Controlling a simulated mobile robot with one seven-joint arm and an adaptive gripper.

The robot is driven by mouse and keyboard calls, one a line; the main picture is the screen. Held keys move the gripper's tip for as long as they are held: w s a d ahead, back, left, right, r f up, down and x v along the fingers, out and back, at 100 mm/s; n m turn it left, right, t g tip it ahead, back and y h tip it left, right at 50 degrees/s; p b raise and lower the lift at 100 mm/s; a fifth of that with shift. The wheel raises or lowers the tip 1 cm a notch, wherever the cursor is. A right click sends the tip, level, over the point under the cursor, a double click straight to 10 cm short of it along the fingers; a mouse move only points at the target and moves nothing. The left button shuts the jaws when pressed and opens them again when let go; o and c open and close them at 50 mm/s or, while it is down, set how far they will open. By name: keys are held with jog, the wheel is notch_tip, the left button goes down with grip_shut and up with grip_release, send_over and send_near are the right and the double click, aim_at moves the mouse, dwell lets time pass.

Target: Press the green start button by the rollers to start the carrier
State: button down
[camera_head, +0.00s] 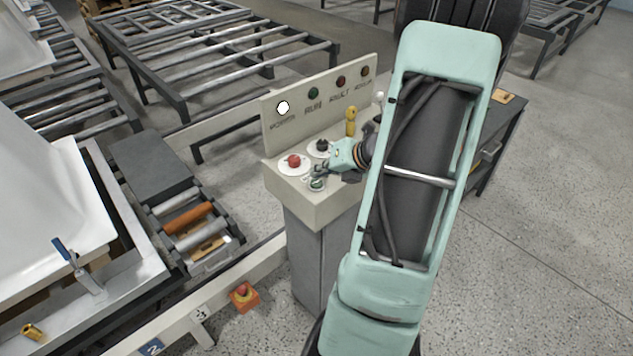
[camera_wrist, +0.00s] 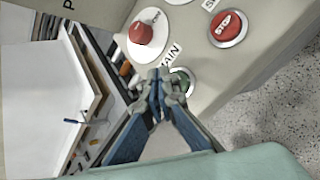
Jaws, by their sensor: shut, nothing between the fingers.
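A green button (camera_head: 317,183) in a pale ring sits at the front edge of the sloped control console (camera_head: 330,205). In the wrist view the green button (camera_wrist: 183,80) is partly hidden behind my fingertips. My gripper (camera_head: 318,174) is shut and empty, its tips over or just beside the button. I cannot tell whether they touch it. In the wrist view my gripper (camera_wrist: 160,85) points at the console face. Any label on the green button is hidden.
A red STOP button (camera_wrist: 228,25) shows in the wrist view. The upright panel (camera_head: 330,95) with lamps stands behind.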

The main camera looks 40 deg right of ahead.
jog(key=shift+f+b, duration=0.35)
jog(key=shift+f, duration=0.1)
